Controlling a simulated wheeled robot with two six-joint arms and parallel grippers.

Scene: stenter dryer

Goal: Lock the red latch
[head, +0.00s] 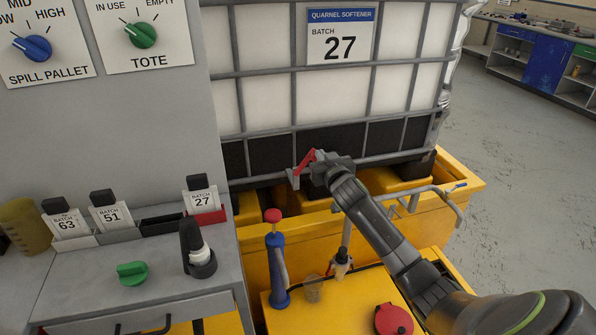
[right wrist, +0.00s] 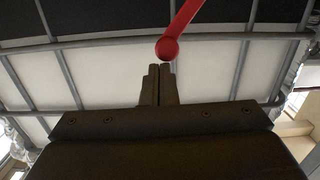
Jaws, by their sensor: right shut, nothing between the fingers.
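The red latch (head: 305,162) is a short red lever at the lower front of the caged white tote, tilted with its upper end to the right. In the right wrist view the red latch (right wrist: 181,25) comes down from the top edge and ends in a round knob. My right gripper (head: 318,164) is shut and empty, right beside the latch. In the right wrist view its closed fingertips (right wrist: 160,72) lie just below the knob; I cannot tell whether they touch it. My left gripper is not in view.
The tote stands on a yellow spill pallet (head: 465,181). A blue hand pump (head: 277,262) with a red top stands on a yellow surface in front. A grey bench (head: 90,290) with batch cards and a green knob is at the left. The floor at the right is clear.

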